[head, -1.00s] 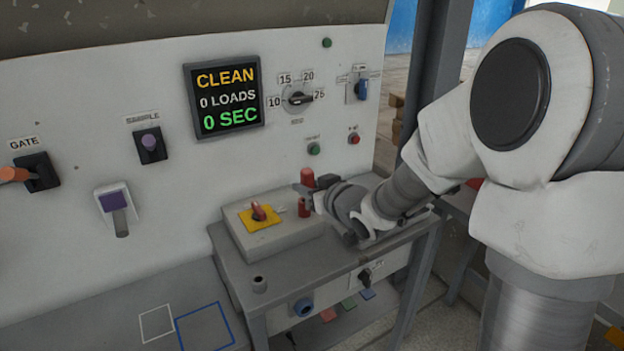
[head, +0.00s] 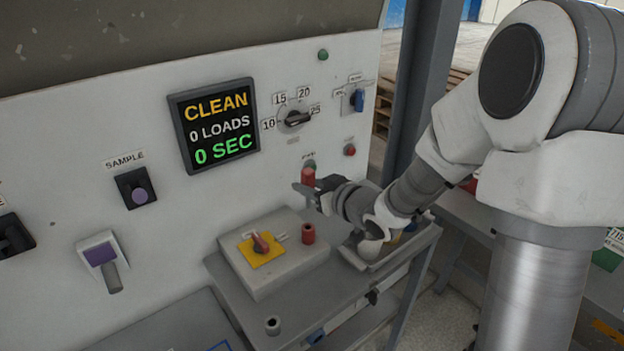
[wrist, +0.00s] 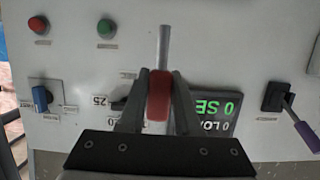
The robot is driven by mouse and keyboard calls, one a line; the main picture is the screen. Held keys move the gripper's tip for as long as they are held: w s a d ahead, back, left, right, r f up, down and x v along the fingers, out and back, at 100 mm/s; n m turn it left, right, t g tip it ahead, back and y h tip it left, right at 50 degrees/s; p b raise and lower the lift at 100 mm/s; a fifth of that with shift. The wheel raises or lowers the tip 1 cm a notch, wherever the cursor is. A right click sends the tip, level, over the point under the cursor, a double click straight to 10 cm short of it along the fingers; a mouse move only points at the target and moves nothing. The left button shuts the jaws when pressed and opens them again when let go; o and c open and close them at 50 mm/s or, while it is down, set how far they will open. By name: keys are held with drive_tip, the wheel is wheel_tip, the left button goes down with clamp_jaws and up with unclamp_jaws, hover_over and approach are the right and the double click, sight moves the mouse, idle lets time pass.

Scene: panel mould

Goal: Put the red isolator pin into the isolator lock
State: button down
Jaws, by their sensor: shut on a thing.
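The red isolator pin (head: 308,177) is in my gripper (head: 312,187), raised above the grey box and clear of it. In the wrist view my gripper (wrist: 160,95) is shut on the pin's red grip (wrist: 158,96). Its thin grey shaft (wrist: 164,48) sticks out towards the top of that upside-down view, so it points downward. A red upright cylinder (head: 308,233) with a dark top, seemingly the isolator lock, stands on the box below the pin. Beside it is a red rotary handle (head: 261,242) on a yellow plate (head: 250,254).
The grey box (head: 285,275) sits on a grey side table (head: 340,291). A small grey socket (head: 272,325) stands near the table's front. The panel behind carries a display (head: 214,124), a dial (head: 294,117), buttons and levers. Free space lies above the box.

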sight(308, 205)
drive_tip(key=shift+w+r, duration=0.2)
drive_tip(key=shift+w, duration=0.1)
drive_tip(key=shift+f, duration=0.1)
drive_tip(key=shift+f+b, duration=2.5)
drive_tip(key=shift+f, duration=0.35)
drive_tip(key=shift+f+b, duration=2.5)
drive_tip(key=shift+f, duration=0.3)
drive_tip(key=c, duration=0.5)
unclamp_jaws()
drive_tip(key=shift+s+r, duration=0.1)
drive_tip(key=shift+s, duration=0.05)
